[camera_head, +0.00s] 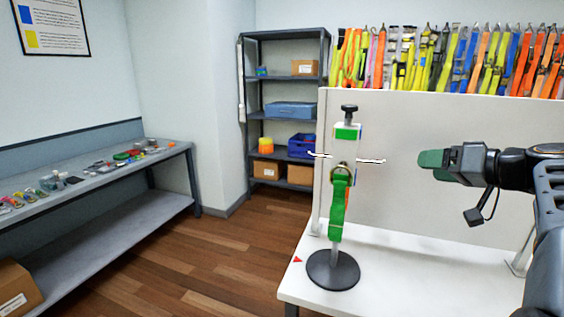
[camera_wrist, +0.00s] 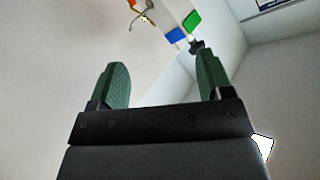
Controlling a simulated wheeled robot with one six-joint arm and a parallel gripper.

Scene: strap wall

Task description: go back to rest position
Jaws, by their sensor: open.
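My gripper (camera_head: 432,160) is at the right in the head view, level and pointing left, above the white table and to the right of the stand. In the wrist view, my gripper (camera_wrist: 160,85) has its two green fingers spread wide with nothing between them. The stand (camera_head: 333,270) has a round dark base, a white upright and a black knob on top. A green strap (camera_head: 338,210) hangs from a ring on the stand, apart from my gripper. The wrist view shows part of the stand (camera_wrist: 170,15) beyond the fingers, with its blue and green patches.
A white table (camera_head: 400,275) with an upright white panel (camera_head: 440,215) lies below and behind my gripper. Many colored straps (camera_head: 450,60) hang along the back wall. A shelf rack (camera_head: 285,75) and a long grey bench (camera_head: 100,215) stand farther left. Wooden floor (camera_head: 225,260) is clear between them.

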